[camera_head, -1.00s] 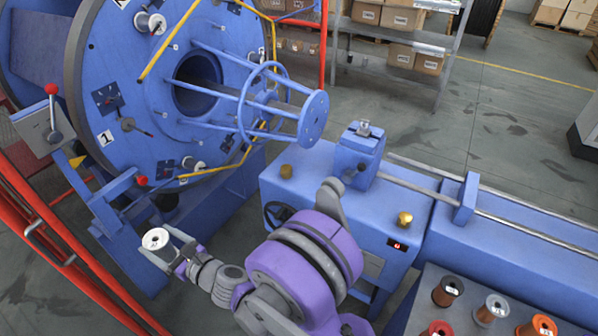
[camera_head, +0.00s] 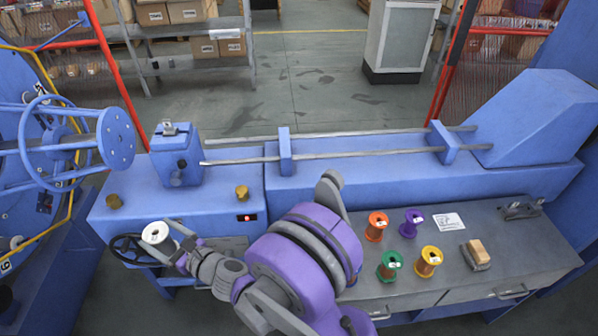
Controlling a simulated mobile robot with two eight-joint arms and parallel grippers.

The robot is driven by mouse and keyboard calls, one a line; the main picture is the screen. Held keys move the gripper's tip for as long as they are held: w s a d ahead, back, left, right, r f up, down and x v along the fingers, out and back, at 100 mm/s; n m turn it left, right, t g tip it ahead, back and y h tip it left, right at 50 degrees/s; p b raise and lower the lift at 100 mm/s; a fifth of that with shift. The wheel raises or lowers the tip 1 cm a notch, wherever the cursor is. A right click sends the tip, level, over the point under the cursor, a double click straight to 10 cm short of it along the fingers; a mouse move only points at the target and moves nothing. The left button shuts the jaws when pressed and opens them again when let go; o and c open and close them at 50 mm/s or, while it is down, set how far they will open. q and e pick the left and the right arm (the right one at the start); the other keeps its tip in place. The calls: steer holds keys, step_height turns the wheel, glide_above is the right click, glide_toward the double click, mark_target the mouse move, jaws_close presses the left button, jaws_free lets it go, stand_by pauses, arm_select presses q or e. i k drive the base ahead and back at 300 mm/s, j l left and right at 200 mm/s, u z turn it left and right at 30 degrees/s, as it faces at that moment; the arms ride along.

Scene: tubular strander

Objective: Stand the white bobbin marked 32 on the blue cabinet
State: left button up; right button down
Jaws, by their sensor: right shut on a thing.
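The white bobbin (camera_head: 155,233) is upright between the jaws of my right gripper (camera_head: 164,241), its pale round top facing up. Its marking is too small to read. The gripper is shut on it and appears over the front left of the blue cabinet (camera_head: 222,213), near the dark handwheel. The height of the bobbin above the cabinet top is hard to tell. The cabinet has two brass knobs, a blue block on top and a small red display on its front. My right arm hides part of its right side. My left gripper is not in view.
A grey bench (camera_head: 510,250) on the right holds orange (camera_head: 376,227), purple (camera_head: 411,223), green (camera_head: 389,266) and yellow (camera_head: 428,262) bobbins, a paper label and a brush-like block (camera_head: 476,255). The blue strander wheel (camera_head: 115,138) is at left. The cabinet top between knobs is clear.

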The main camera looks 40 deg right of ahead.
mark_target(531, 245)
steer(key=k+l+z, duration=0.15)
steer(key=l+z, duration=0.2)
steer(key=k+l+z, duration=0.1)
steer(key=l+z, duration=0.7)
steer(key=l, duration=0.35)
steer(key=l+z, duration=0.2)
steer(key=l, duration=2.1)
